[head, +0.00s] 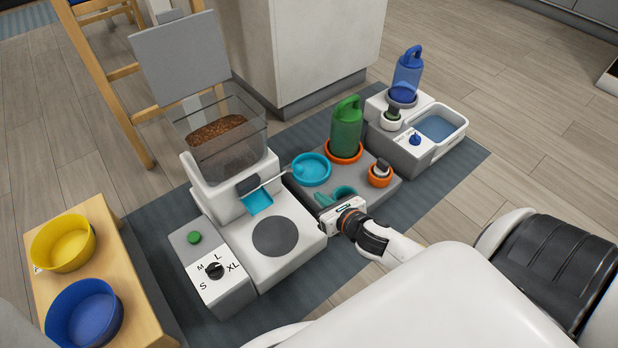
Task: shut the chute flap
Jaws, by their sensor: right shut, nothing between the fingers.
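The white feeder (204,184) stands left of centre, with a clear hopper (227,152) of brown kibble. On its front is a small dark plate (248,186), which looks like the chute flap, with a thin grey bar running right from it. A cyan chute (258,202) slopes out below it. I cannot tell how far the flap stands open. My left gripper is out of view.
A grey round pad (276,237) lies before the chute, beside a dial box (215,271). A grey tray (378,201) holds a cyan bowl (311,178) and green bottle (346,133). A water fountain (400,150) stands right; yellow (62,250) and blue (84,318) bowls stand left.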

